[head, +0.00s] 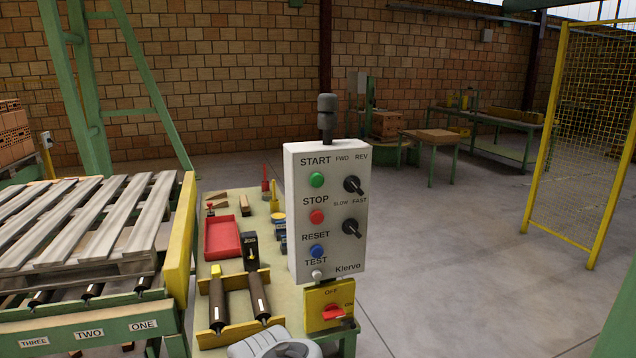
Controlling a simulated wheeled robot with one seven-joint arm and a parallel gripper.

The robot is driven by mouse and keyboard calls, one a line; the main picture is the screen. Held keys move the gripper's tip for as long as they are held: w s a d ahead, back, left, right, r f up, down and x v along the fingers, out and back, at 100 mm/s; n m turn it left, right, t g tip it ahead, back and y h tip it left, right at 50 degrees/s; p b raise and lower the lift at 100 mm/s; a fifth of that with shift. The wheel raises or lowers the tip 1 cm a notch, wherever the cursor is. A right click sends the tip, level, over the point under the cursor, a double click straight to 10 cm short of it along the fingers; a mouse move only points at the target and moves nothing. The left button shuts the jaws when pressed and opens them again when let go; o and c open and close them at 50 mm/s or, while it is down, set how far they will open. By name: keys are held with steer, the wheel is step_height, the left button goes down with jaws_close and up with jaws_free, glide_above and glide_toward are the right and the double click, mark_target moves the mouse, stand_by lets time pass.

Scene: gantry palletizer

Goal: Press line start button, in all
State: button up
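The line start button is the green button (317,180) under the word START on a pale grey control box (326,225). The box stands upright at the centre of the head view, facing me. Below the green button are a red STOP button (317,216), a blue RESET button (316,251) and a white TEST button (317,275). Two black knobs sit on the right of the box, marked FWD/REV (353,185) and SLOW/FAST (352,229). Nothing covers the green button. My gripper's fingers do not show in this view.
A yellow switch plate with a red handle (333,312) is below the box. A bench beside it holds a red tray (222,238) and rollers. A slatted pallet (85,225) is on the left, a yellow mesh fence (580,140) on the right. Floor right of the box is clear.

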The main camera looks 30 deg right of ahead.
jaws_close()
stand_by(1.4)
